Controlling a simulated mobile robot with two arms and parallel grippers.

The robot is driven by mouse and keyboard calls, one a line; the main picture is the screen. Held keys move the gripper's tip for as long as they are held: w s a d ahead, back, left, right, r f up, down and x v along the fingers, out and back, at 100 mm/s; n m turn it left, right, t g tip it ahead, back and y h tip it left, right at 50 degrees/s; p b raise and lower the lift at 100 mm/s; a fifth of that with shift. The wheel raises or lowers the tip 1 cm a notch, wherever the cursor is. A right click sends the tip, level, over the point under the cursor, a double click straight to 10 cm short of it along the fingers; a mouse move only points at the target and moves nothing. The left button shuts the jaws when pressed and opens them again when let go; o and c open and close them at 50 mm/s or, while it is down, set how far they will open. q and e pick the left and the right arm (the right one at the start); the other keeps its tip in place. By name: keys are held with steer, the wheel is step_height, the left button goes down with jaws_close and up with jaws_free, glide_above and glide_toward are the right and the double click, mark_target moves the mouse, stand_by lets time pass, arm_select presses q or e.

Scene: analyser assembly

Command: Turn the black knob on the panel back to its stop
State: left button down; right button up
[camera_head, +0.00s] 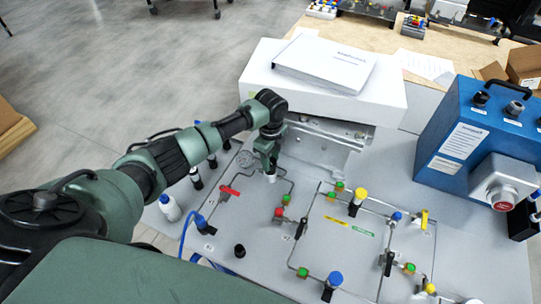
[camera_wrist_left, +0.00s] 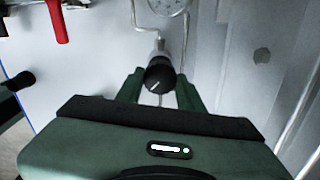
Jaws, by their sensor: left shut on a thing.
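The black knob (camera_wrist_left: 159,72) shows in the left wrist view with a pale line on its face. It sits on a metal fitting on the panel (camera_head: 255,215), below a round gauge (camera_wrist_left: 168,5). My left gripper (camera_head: 270,172) has its two green fingers on either side of the knob and is shut on it. In the head view the gripper reaches down onto the panel and hides the knob. The gauge also shows there (camera_head: 245,159), just left of the gripper. My right gripper is in neither view.
A red lever (camera_head: 230,191) is close to the left gripper. Thin pipes with coloured valves, such as a yellow-topped one (camera_head: 360,195), cover the panel's right part. A white housing with a binder (camera_head: 325,63) stands behind. A blue box (camera_head: 470,130) stands at right.

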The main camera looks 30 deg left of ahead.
arm_select(q)
steer(key=n+p, duration=0.3)
steer(key=n, duration=0.3)
steer(key=shift+r, duration=0.15)
steer(key=n+p, duration=0.1)
steer(key=n, duration=0.2)
steer(key=shift+n, duration=1)
steer(key=n, duration=0.4)
steer(key=shift+n, duration=0.3)
steer(key=n, duration=0.3)
steer(key=shift+w+a+n, duration=0.1)
steer(key=shift+n, duration=0.2)
steer(key=n, duration=0.4)
steer(key=shift+n, duration=1.7)
